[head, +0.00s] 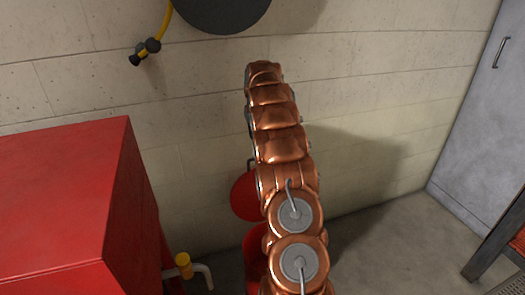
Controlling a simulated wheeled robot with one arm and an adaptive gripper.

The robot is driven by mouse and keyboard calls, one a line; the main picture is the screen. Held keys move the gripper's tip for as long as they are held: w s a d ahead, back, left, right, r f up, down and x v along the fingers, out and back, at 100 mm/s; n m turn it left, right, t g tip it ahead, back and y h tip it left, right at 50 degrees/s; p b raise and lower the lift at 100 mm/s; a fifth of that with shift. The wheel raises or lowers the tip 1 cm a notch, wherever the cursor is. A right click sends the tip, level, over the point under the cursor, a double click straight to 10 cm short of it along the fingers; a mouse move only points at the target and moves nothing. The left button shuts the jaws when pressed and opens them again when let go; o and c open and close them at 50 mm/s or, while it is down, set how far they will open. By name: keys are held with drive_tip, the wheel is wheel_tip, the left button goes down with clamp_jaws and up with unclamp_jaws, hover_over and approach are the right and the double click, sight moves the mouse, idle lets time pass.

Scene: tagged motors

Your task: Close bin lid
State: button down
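A red bin (254,250) stands on the floor near the wall, largely hidden behind my copper arm. Its round red lid (244,196) shows just left of the arm, raised above the bin, so the bin looks open. A small grey piece shows at the lid's top edge. My arm rises through the middle of the view in front of the bin and lid. My gripper is not visible, so I cannot tell its state or its distance from the lid.
A large red cabinet (65,200) fills the left side. A pipe with a yellow fitting (184,265) sticks out beside it. A black reel (222,12) with a yellow hose hangs on the block wall. A grey door (485,125) and a table leg (490,250) are at right. Floor right of the arm is clear.

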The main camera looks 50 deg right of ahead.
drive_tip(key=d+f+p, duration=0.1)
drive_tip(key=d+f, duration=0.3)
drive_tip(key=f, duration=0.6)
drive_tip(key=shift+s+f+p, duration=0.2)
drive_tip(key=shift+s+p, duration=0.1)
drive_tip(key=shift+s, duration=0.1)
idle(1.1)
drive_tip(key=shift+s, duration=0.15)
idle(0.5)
